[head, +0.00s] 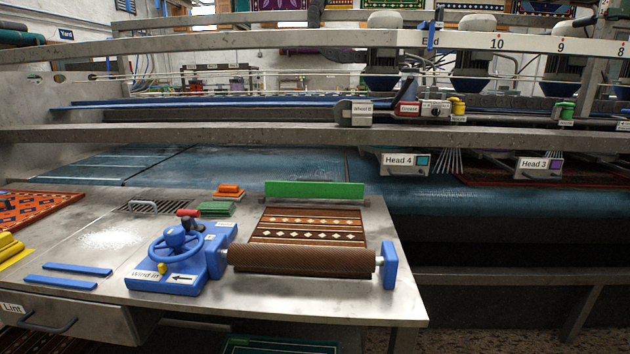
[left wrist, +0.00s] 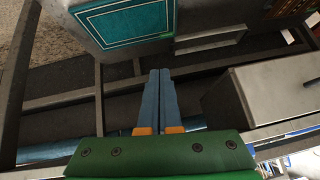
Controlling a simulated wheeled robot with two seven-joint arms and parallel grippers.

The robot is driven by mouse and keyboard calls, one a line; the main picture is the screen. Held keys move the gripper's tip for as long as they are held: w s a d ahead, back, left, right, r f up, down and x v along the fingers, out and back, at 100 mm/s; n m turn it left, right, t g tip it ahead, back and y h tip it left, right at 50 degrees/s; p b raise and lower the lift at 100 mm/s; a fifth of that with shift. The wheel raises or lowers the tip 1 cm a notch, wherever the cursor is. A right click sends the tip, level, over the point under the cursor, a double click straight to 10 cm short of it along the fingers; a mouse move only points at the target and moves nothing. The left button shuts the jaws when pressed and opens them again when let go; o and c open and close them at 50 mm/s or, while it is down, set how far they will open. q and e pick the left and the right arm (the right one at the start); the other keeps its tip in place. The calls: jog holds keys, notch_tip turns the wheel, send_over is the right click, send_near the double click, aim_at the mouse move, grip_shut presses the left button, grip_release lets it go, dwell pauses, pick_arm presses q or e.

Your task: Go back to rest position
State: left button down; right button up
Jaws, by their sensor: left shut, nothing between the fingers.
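My left gripper (left wrist: 156,98) shows in the left wrist view, with its two blue fingers side by side and closed, nothing between them. It points down past metal frame bars toward the floor, and a green plate crosses the bottom of that view. Neither gripper shows in the head view. In the head view, the metal bench (head: 90,225) holds a blue wind-in device (head: 180,255) with a handwheel and a brown roller (head: 300,261). A patterned rug strip (head: 308,226) runs from the roller back to a green bar (head: 314,190).
Blue strips (head: 68,269), stacked green pads (head: 217,209) and an orange block (head: 230,189) lie on the bench. A drawer (head: 75,320) is under it. Behind stands the scrubber's long rail (head: 250,131) with Head 4 (head: 405,163) and Head 3 (head: 540,167) boxes. Frame bars (left wrist: 98,95) surround my left gripper.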

pick_arm(q)
jog(key=s+d+f+g, duration=0.2)
jog(key=s+d+f, duration=0.3)
jog(key=s, duration=0.4)
jog(key=s+d+f+g, duration=0.2)
jog(key=s+d+f, duration=0.1)
jog(key=s+f, duration=0.4)
jog(key=s+f+g+p, duration=0.2)
jog(key=s+f+p, duration=0.35)
jog(key=f, duration=0.45)
jog(key=s+a+f+g+p, duration=0.1)
jog(key=s+f+p, duration=0.4)
jog(key=s, duration=0.6)
jog(key=shift+a+f+m+h, duration=0.3)
jog(key=shift+a+f+m, duration=0.1)
jog(key=shift+a, duration=0.25)
jog(key=c, duration=1.6)
grip_release()
